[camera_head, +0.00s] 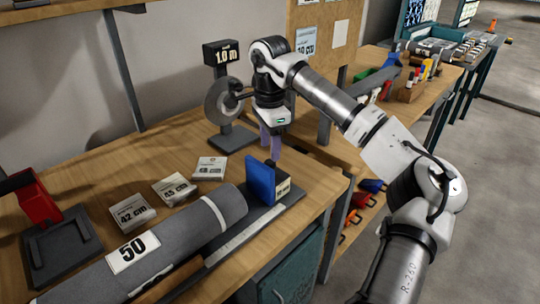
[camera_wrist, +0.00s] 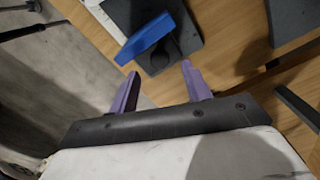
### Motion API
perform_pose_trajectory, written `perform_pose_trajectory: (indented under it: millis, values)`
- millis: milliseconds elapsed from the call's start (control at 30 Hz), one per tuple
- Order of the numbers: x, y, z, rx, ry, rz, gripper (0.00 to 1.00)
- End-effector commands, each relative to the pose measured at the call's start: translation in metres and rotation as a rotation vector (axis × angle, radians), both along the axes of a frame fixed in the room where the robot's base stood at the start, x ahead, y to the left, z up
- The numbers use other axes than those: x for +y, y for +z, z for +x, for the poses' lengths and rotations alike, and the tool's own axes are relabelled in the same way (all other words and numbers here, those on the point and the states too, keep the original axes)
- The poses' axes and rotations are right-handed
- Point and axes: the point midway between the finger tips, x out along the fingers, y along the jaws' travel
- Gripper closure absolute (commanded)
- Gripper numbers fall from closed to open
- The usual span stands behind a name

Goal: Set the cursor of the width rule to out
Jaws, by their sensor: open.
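The blue cursor plate (camera_head: 262,182) stands upright at the right end of the width rule (camera_head: 235,236), a pale strip along the bench front. A small dark block with a light label (camera_head: 283,187) is beside the plate; its text is too small to read. In the wrist view the blue plate (camera_wrist: 146,38) lies beyond the fingertips, over a dark base. My gripper (camera_head: 271,148) has purple fingers pointing down, above and behind the plate. It also shows in the wrist view (camera_wrist: 160,68), open, with nothing between the fingers and apart from the plate.
A grey roll marked 50 (camera_head: 190,232) lies left of the plate. Several white cards (camera_head: 133,211) with cm figures lie behind it. A red bracket (camera_head: 37,203) stands at far left. A post with a 1.0 m sign (camera_head: 222,53) stands behind my gripper.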

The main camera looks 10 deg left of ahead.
Motion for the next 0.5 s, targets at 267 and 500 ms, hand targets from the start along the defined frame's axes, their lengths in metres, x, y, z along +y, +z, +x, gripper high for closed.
perform_pose_trajectory:
  millis: [267,500]
  values:
    - [0.0,0.064,0.0,-0.004,-0.001,0.0,0.52]
    - [0.001,0.092,0.0,-0.001,0.001,0.0,0.52]
